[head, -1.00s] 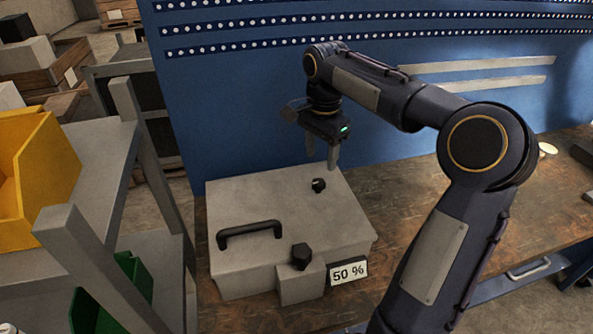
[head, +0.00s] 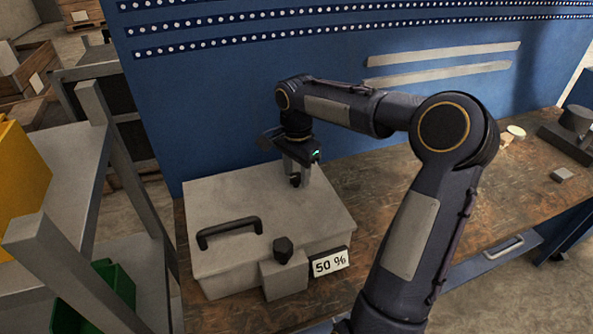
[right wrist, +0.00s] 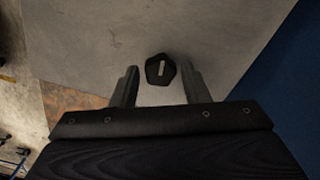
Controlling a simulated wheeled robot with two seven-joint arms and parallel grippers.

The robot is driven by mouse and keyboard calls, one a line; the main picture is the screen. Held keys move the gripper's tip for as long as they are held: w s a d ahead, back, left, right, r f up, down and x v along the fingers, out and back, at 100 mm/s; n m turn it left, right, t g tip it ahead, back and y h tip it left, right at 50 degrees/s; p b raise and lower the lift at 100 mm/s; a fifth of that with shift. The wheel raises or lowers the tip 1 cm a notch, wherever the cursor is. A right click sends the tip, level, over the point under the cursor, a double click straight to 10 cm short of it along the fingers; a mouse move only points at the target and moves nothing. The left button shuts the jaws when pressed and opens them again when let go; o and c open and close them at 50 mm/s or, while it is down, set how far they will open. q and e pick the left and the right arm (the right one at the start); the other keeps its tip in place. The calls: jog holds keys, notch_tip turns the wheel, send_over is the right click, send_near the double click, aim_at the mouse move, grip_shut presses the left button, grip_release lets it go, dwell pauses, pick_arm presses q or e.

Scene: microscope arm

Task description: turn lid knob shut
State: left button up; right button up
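A grey box (head: 235,195) with a flat lid stands on the bench. A small black lid knob (head: 294,181) sits on the lid toward its back right. In the right wrist view the knob (right wrist: 160,70) is dark and many-sided, with a pale line mark on top. My right gripper (head: 297,178) points down at the knob, fingers apart. In the right wrist view the gripper (right wrist: 160,82) is open, with the knob between and slightly beyond its fingertips; I see no clear contact. My left gripper is not in view.
The lid has a black handle (head: 229,231). A second dark knob (head: 283,250) stands on the front block beside a "50 %" label (head: 330,262). A blue perforated panel (head: 210,110) rises behind. A grey shelf (head: 60,190) stands left. The bench (head: 520,185) is mostly clear to the right.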

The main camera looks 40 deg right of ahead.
jog(key=c, duration=0.7)
jog(key=shift+n, duration=0.3)
jog(key=n, duration=0.2)
jog(key=shift+n+p, duration=0.3)
jog(key=n+p, duration=0.1)
jog(key=n, duration=0.3)
jog(key=shift+n, duration=0.3)
jog(key=n+p, duration=0.1)
jog(key=n, duration=0.3)
jog(key=shift+n, duration=2.1)
